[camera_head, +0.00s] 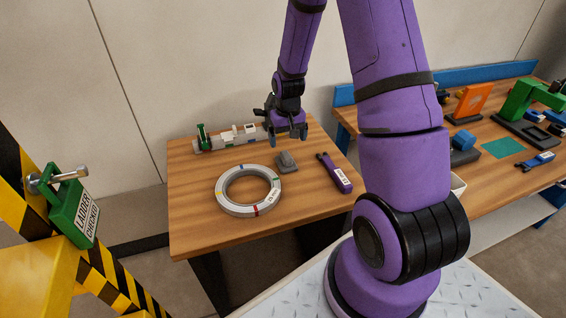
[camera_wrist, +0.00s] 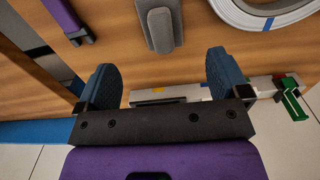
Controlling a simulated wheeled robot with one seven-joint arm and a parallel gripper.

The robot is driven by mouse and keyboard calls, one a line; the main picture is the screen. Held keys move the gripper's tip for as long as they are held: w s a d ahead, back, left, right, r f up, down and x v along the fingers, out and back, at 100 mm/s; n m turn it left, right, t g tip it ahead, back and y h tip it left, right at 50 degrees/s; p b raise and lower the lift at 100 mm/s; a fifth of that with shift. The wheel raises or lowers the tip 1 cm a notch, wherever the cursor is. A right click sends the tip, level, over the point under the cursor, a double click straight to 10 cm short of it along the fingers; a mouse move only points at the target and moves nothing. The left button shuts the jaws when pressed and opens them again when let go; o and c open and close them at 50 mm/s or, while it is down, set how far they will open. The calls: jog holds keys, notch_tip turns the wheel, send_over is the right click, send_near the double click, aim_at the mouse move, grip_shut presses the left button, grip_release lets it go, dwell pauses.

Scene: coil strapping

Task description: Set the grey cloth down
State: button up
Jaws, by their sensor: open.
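The grey cloth (camera_head: 287,161) lies on the wooden table, just right of the coil ring (camera_head: 221,198). In the wrist view the cloth (camera_wrist: 160,27) shows as a folded grey shape with a raised ridge, at the top middle, beyond my fingertips. My gripper (camera_head: 289,135) is above the back of the table, behind the cloth and apart from it. In the wrist view its two blue fingers (camera_wrist: 165,82) stand wide apart with nothing between them.
A purple tool (camera_head: 336,173) lies right of the cloth. A grey bar-shaped device with a green clamp (camera_head: 203,138) lies along the table's back edge, partly behind my gripper. The front of the table (camera_head: 200,243) is clear. A second workbench (camera_head: 475,188) holds several tools at right.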

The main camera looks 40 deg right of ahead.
aim_at(286, 155)
notch_tip(286, 155, down, 5)
jog(key=shift+r, duration=0.15)
jog(key=shift+w+f, duration=0.2)
jog(key=shift+f, duration=1.1)
jog(key=shift+w+f, duration=0.15)
jog(key=shift+f, duration=1.15)
jog(key=c, duration=1.3)
jog(key=shift+o, duration=0.2)
jog(key=shift+r, duration=0.15)
